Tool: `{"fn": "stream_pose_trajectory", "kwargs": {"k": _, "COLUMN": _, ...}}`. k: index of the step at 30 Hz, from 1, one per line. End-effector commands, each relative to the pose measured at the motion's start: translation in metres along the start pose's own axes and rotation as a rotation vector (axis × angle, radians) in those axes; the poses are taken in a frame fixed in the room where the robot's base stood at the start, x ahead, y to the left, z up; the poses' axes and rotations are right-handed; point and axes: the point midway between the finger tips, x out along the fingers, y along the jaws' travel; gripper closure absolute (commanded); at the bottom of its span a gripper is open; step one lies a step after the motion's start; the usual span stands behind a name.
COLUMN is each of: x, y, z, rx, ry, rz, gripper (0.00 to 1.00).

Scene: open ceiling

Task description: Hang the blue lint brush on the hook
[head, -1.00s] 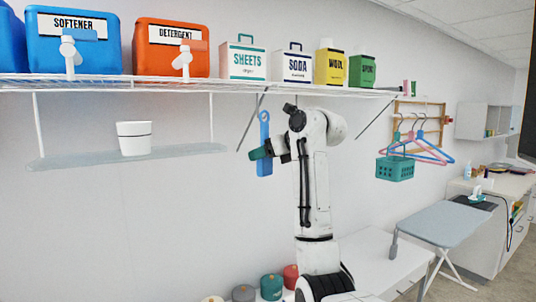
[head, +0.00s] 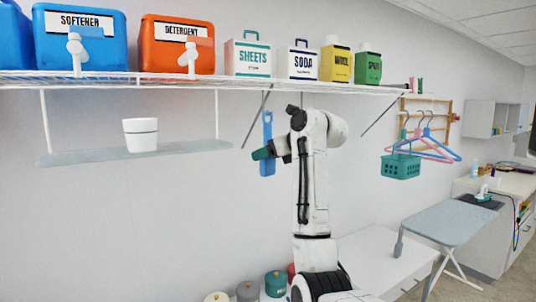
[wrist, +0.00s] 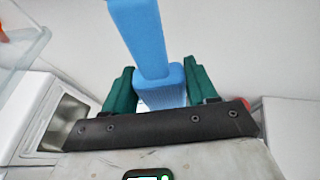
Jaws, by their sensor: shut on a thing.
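The blue lint brush (head: 267,130) is upright, with its holed handle end at the top, just below the wire shelf's front edge in the head view. My gripper (head: 263,154), with green fingers, is shut on the brush's lower part. In the wrist view the brush (wrist: 140,35) rises between the two green fingers (wrist: 155,90), its wider bristled part between them. I cannot make out for certain which hook the task means; the brush's top looks free in the picture.
The wire shelf (head: 180,78) above holds dispensers and boxes. A glass ledge (head: 90,157) with a white cup (head: 140,134) is at left. A wooden rack (head: 447,117) with hangers and a green basket (head: 401,167) is at right. An ironing board (head: 447,222) stands at lower right.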

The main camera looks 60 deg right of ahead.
Motion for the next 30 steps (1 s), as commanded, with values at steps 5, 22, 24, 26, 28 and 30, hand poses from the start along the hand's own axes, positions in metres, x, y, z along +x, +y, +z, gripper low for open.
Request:
{"fn": "stream_pose_trajectory", "kwargs": {"k": 5, "x": 0.0, "y": 0.0, "z": 0.0, "rx": 0.0, "ry": -0.001, "rz": 0.0, "gripper": 0.34}}
{"fn": "stream_pose_trajectory", "kwargs": {"k": 22, "x": -0.006, "y": 0.0, "z": 0.0, "rx": -0.001, "ry": -0.002, "rz": 0.0, "gripper": 0.13}}
{"fn": "stream_pose_trajectory", "kwargs": {"k": 24, "x": -0.014, "y": 0.0, "z": 0.0, "rx": -0.001, "ry": -0.004, "rz": 0.0, "gripper": 0.13}}
{"fn": "stream_pose_trajectory", "kwargs": {"k": 26, "x": -0.024, "y": 0.0, "z": -0.001, "rx": -0.001, "ry": -0.006, "rz": -0.001, "gripper": 0.13}}
{"fn": "stream_pose_trajectory", "kwargs": {"k": 28, "x": -0.037, "y": 0.0, "z": -0.001, "rx": -0.001, "ry": -0.006, "rz": -0.001, "gripper": 0.13}}
{"fn": "stream_pose_trajectory", "kwargs": {"k": 30, "x": -0.051, "y": 0.0, "z": -0.001, "rx": -0.002, "ry": -0.007, "rz": -0.001, "gripper": 0.13}}
